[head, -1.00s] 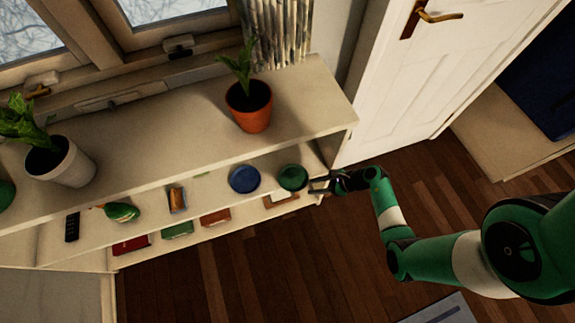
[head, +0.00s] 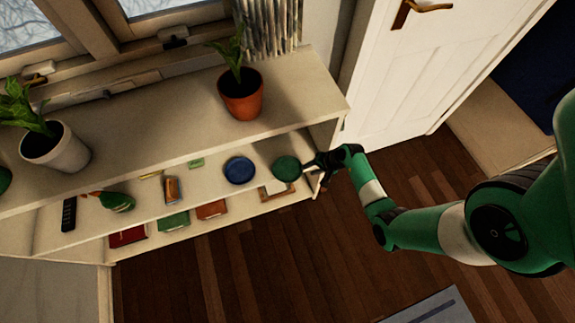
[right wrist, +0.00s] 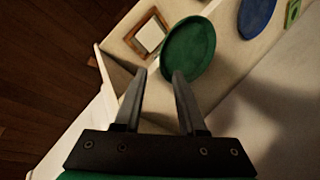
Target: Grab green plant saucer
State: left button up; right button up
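The green plant saucer (head: 287,168) is at the right end of the open shelf below the top board. It also shows in the right wrist view (right wrist: 190,46), just beyond my fingertips. My right gripper (head: 308,169) is at the saucer's right side. In the right wrist view its two fingers (right wrist: 159,75) are apart, and the right finger overlaps the saucer's near edge. The saucer's near left edge shows in line with the gap. I cannot tell whether a finger touches it. My left gripper is not in view.
A blue saucer (head: 240,170) lies left of the green one. The top board (head: 165,125) overhangs the shelf and holds a terracotta potted plant (head: 241,95) and a white pot (head: 58,150). Books (head: 173,222) lie on the lower shelf.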

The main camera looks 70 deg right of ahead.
aim_at(302, 171)
jog(key=b+x, duration=0.2)
jog(key=x, duration=0.1)
jog(key=b+x, duration=0.1)
jog(key=shift+w+d+f+b, duration=0.15)
jog(key=shift+d+f+b, duration=0.05)
jog(key=shift+d+b, duration=0.1)
jog(key=shift+w+f, duration=0.2)
jog(key=shift+w, duration=0.05)
grip_shut()
dwell(1.0)
